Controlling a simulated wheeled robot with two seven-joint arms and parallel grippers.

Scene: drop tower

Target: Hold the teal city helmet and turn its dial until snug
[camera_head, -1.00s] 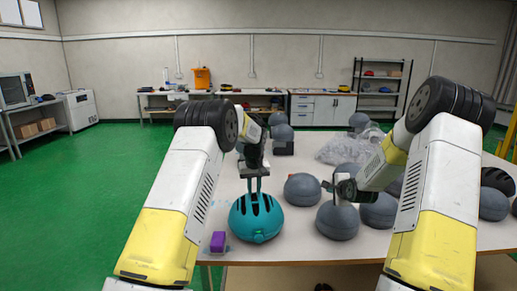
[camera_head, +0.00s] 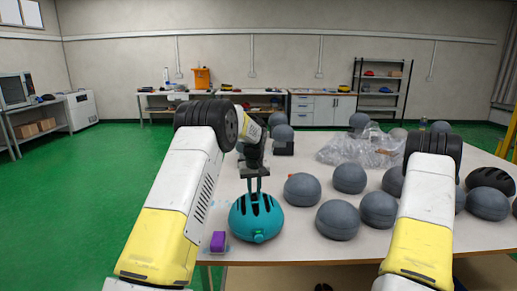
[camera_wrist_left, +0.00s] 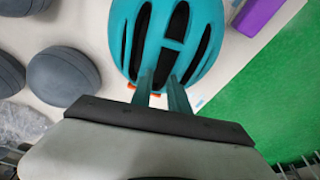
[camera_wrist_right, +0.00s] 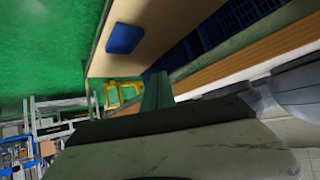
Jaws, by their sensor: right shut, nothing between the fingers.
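The teal city helmet (camera_head: 243,224) stands at the table's front left, with a small round teal dial (camera_head: 259,237) facing me. My left gripper (camera_head: 258,188) comes down from above with its fingers at the helmet's vents.
A purple block (camera_head: 218,241) lies just left of the helmet. Clear plastic wrap (camera_head: 360,148) lies behind. In the right wrist view a blue object (camera_wrist_right: 125,38) lies on a tan surface.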

